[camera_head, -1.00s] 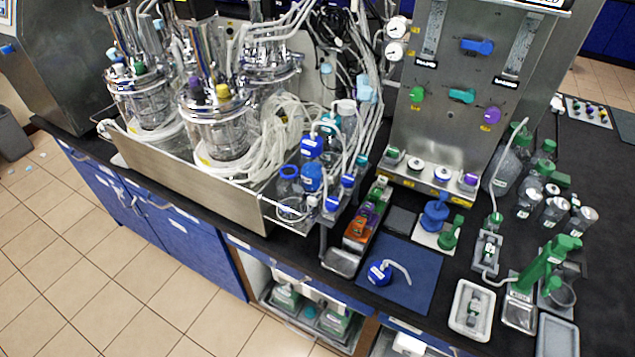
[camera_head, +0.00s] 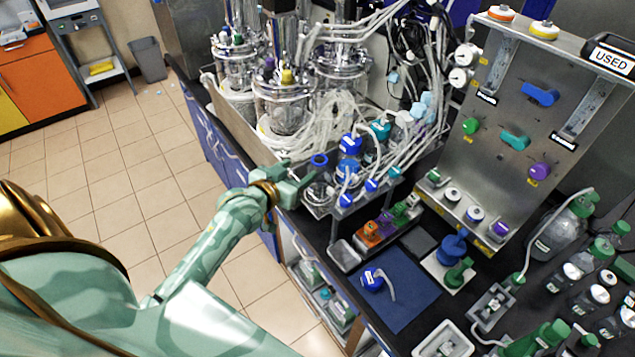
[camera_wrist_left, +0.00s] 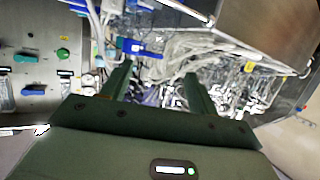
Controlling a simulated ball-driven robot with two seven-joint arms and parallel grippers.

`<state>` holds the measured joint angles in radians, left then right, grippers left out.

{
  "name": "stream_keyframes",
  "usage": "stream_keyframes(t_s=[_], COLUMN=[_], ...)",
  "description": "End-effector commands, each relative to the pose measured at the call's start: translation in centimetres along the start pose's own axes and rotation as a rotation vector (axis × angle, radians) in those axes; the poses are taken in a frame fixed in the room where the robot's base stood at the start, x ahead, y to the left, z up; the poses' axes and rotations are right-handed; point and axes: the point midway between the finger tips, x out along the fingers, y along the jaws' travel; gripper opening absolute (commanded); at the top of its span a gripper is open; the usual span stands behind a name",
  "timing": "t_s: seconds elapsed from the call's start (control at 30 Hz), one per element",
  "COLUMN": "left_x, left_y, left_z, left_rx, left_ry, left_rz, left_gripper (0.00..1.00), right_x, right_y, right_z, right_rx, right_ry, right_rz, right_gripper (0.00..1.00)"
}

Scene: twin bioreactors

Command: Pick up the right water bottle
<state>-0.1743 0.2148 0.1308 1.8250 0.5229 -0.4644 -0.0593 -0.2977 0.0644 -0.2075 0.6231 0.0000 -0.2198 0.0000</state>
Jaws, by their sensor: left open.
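An open clear bottle with a blue neck ring (camera_head: 319,160) stands at the front right corner of the metal bioreactor tray. My left gripper (camera_head: 303,173) is open at the left side of this bottle, with its fingers pointing at it. The bottle seems not to be gripped. In the left wrist view the two fingers (camera_wrist_left: 157,72) are spread, with a blurred blue and clear thing between and beyond them. Blue-capped bottles with tubing (camera_head: 349,147) stand just behind. No label reading "water" is legible, so I cannot tell which is the right water bottle. My right gripper is not in view.
The steel tray (camera_head: 243,131) holds glass reactors and tangled tubes close to the gripper. A valve panel (camera_head: 500,165) stands to the right. A blue mat (camera_head: 408,305) with a blue cap (camera_head: 372,279) and tube lies on the black bench. Green-capped bottles (camera_head: 563,277) stand far right.

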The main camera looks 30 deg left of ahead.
Motion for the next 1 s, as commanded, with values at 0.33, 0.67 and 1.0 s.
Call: stream_keyframes(t_s=[0.33, 0.67, 1.0], left_x=[4.7, 9.3, 9.5], left_y=[0.1, 0.4, 0.4], left_z=[0.0, 0.1, 0.1], left_rx=[0.0, 0.001, 0.001], left_ry=[0.0, 0.0, 0.0], left_rz=[0.001, 0.001, 0.001], left_gripper=[0.6, 0.6, 0.35], right_x=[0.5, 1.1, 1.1], right_y=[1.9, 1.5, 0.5], right_z=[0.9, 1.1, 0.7], right_rx=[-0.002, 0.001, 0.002], right_ry=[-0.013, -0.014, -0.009], right_rz=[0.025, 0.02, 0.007], right_gripper=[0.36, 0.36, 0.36])
